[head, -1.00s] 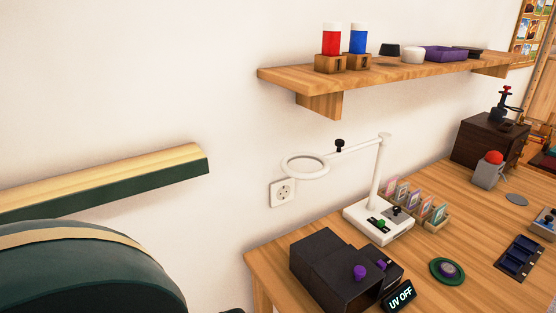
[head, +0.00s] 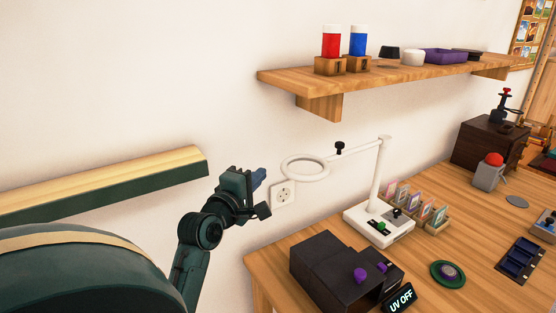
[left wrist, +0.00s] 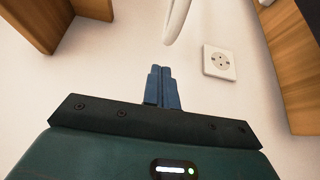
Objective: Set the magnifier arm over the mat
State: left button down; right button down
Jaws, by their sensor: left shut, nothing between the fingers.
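The white magnifier arm (head: 358,146) stands on a white base (head: 379,224) on the wooden desk. Its ring (head: 306,168) points left, out past the desk's left edge, near the wall. A black knob (head: 339,147) sits on the arm. A round green mat (head: 447,273) with a purple-grey disc on it lies at the desk's front. My left gripper (head: 259,178) is shut and empty, in the air just left of the ring and apart from it. In the left wrist view the shut fingers (left wrist: 161,88) show below part of the white ring (left wrist: 176,20). My right gripper is not in view.
A dark box (head: 335,265) with purple knobs and a "UV OFF" sign (head: 400,298) stand at the desk's front left. A wooden shelf (head: 400,74) with bottles hangs above. Slides in a rack (head: 418,206) stand right of the base.

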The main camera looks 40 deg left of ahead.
pick_arm(q)
jog(key=x, duration=1)
jog(key=shift+p, duration=0.45)
jog(key=shift+d+f, duration=0.1)
jog(key=shift+d, duration=0.2)
